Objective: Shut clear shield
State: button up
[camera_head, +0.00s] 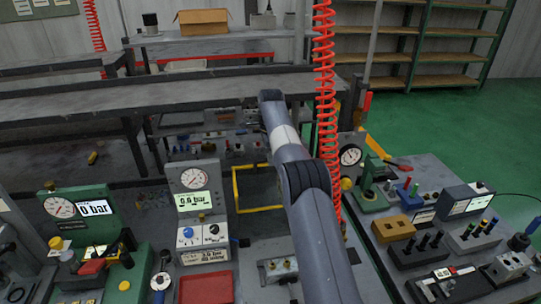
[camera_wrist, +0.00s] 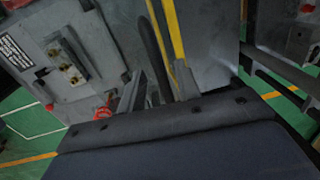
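The clear shield appears to be the yellow-edged frame (camera_head: 237,190) in the middle of the head view. It looks raised behind the front bench, and my arm hides its right side. In the wrist view, yellow strips (camera_wrist: 175,32), likely its edge, run down from the top, just beyond the fingers. My gripper (camera_wrist: 158,88) shows in the wrist view with its two grey fingers apart. I cannot tell whether the strip lies between the fingers or behind them. The head view does not show the fingers.
A valve block (camera_head: 281,268) sits on the bench near my arm. A gauge panel (camera_head: 194,190) stands left of the frame, and a red tray (camera_head: 207,288) lies in front. A red coiled hose (camera_head: 325,100) hangs close to my arm. Tools crowd the right bench.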

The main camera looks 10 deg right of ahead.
grip_shut()
jog(key=shift+s+b, duration=0.1)
jog(key=shift+b, duration=0.35)
